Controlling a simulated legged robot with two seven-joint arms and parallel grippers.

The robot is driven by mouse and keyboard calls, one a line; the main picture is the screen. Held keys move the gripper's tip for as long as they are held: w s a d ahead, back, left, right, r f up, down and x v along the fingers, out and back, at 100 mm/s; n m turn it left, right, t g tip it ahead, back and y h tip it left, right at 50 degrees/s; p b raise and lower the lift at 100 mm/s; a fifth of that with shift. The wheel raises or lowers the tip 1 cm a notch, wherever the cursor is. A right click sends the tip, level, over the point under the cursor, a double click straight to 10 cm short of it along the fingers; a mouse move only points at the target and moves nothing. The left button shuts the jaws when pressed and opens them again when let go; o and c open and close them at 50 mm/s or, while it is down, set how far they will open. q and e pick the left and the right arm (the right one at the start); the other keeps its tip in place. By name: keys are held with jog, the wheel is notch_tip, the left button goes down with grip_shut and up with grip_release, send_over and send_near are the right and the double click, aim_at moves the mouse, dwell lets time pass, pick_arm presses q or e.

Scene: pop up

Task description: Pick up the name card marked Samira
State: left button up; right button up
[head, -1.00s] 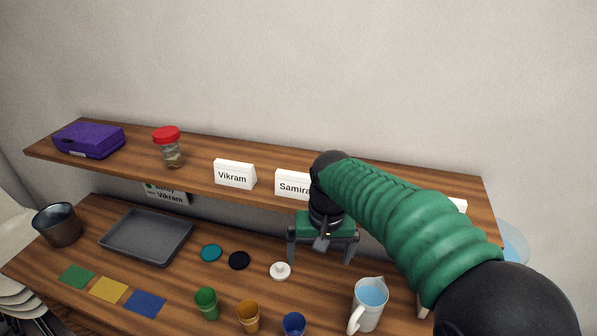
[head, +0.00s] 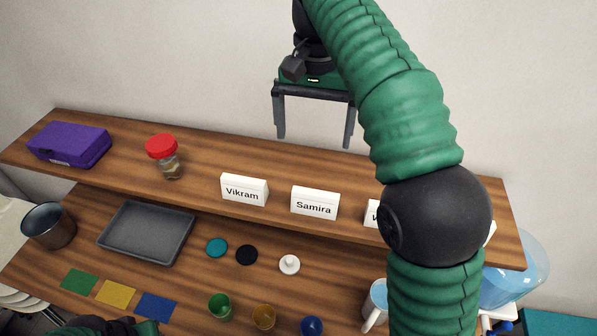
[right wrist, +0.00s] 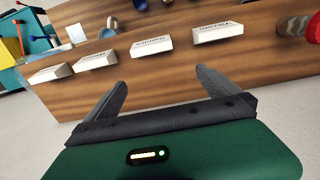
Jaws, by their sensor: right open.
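The white Samira name card (head: 314,203) stands upright near the front edge of the upper wooden shelf, right of the Vikram card (head: 243,189). My right gripper (head: 313,142) is open and empty, fingers pointing down, above and apart from the Samira card. In the right wrist view the open fingers (right wrist: 161,77) frame bare shelf, and the upside-down card second from the right (right wrist: 151,45) appears to be Samira, just beyond them. Part of my left arm or gripper (head: 105,326) shows at the bottom left; its fingers are not visible.
A third card (head: 373,214) is partly behind my right arm. A red-lidded jar (head: 164,158) and purple box (head: 69,144) stand on the left of the shelf. The lower surface holds a grey tray (head: 146,232), cups and a pitcher (head: 376,301). Wall is behind.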

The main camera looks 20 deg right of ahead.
jog(key=b, duration=0.2)
send_over(316, 192)
jog(key=s, duration=0.2)
jog(key=f, duration=0.7)
jog(key=shift+w, duration=0.25)
jog(key=w+f, duration=0.2)
jog(key=f, duration=0.2)
jog(key=shift+w+d+f, duration=0.15)
jog(key=shift+w, duration=0.25)
jog(key=f, duration=0.2)
jog(key=s+f+p, duration=0.1)
jog(key=shift+s+a+f, duration=0.1)
jog(key=shift+a+f, duration=0.1)
jog(key=shift+f, duration=0.2)
jog(key=shift+s+f, duration=0.2)
jog(key=shift+s, duration=0.2)
jog(key=shift+w+f, duration=0.15)
jog(key=shift+w, duration=0.3)
jog(key=c, duration=0.4)
jog(key=shift+c, duration=2.6)
pick_arm(q)
jog(key=shift+s, duration=1)
pick_arm(e)
jog(key=shift+s, duration=0.2)
jog(key=shift+c, duration=0.7)
